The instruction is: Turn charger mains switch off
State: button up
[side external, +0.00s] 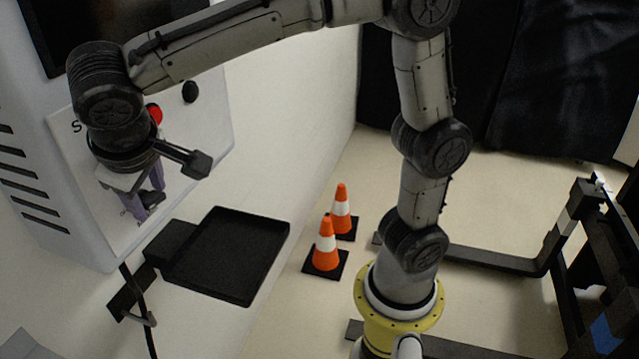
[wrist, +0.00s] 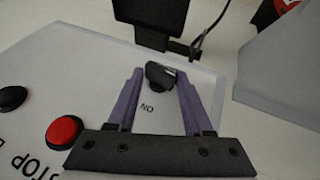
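The charger is a white cabinet (side external: 190,140) on the left in the side view. Its black switch knob (wrist: 160,76) sits on the front panel (wrist: 95,75), with the word ON printed beside it in the wrist view. The knob also shows low on the panel in the side view (side external: 153,198). My gripper (wrist: 161,73) has its purple fingers apart, one on each side of the knob. The knob lies between the fingertips, close to both; I cannot tell if they touch it. The gripper also shows in front of the panel in the side view (side external: 146,202).
A red stop button (wrist: 63,132) and a black round button (wrist: 12,99) are on the same panel. A black tray (side external: 235,255) juts out below right of the panel. A black cable (side external: 140,310) hangs below. Two orange cones (side external: 326,245) stand on the floor.

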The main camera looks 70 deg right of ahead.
jog(key=y, duration=0.2)
jog(key=d+y, duration=0.1)
jog(key=shift+r+m+y, duration=0.1)
jog(key=shift+m+y, duration=0.3)
jog(key=v, duration=1.3)
jog(key=s+d+r+m, duration=0.1)
jog(key=s+d+r, duration=0.1)
jog(key=d, duration=0.3)
jog(key=s+d+f+m, duration=0.2)
jog(key=s+d+f, duration=0.5)
jog(key=s+d, duration=0.1)
jog(key=s+d+f+n, duration=0.1)
jog(key=s+f, duration=0.4)
jog(key=f, duration=0.7)
jog(key=shift+n+t, duration=0.4)
jog(key=shift+n, duration=0.3)
jog(key=shift+s+d, duration=0.1)
jog(key=shift+c, duration=0.3)
